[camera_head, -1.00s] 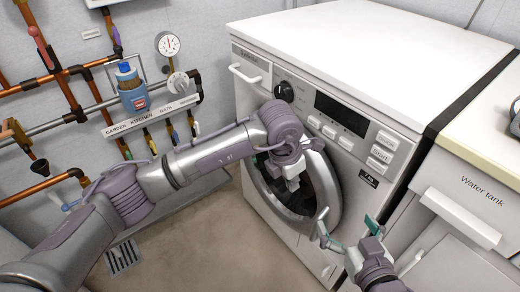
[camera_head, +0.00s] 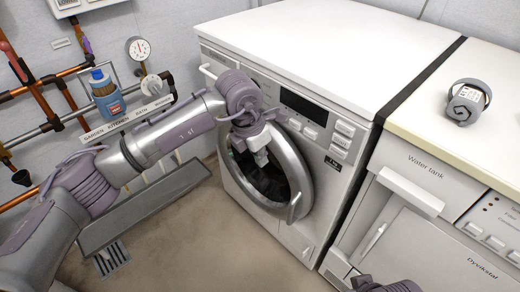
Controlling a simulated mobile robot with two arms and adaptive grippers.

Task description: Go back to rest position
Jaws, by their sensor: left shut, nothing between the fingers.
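My left arm comes in from the left, and its gripper (camera_head: 260,155) hangs in front of the round door (camera_head: 297,180) of the white washing machine (camera_head: 318,225). This gripper is shut and empty; its tips overlap the dark door opening, and I cannot tell whether they touch the machine. The door's silver ring stands at an angle to the front panel and looks ajar. Of my right arm, only a purple part (camera_head: 385,285) shows at the bottom edge; its gripper is out of the picture.
A cabinet marked "Water tank" (camera_head: 425,165) stands right of the washer, with a grey round device (camera_head: 467,101) on top. Copper pipes, a gauge (camera_head: 138,47) and a blue bottle (camera_head: 106,95) are on the left wall. A drain grate (camera_head: 111,259) lies in the open floor.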

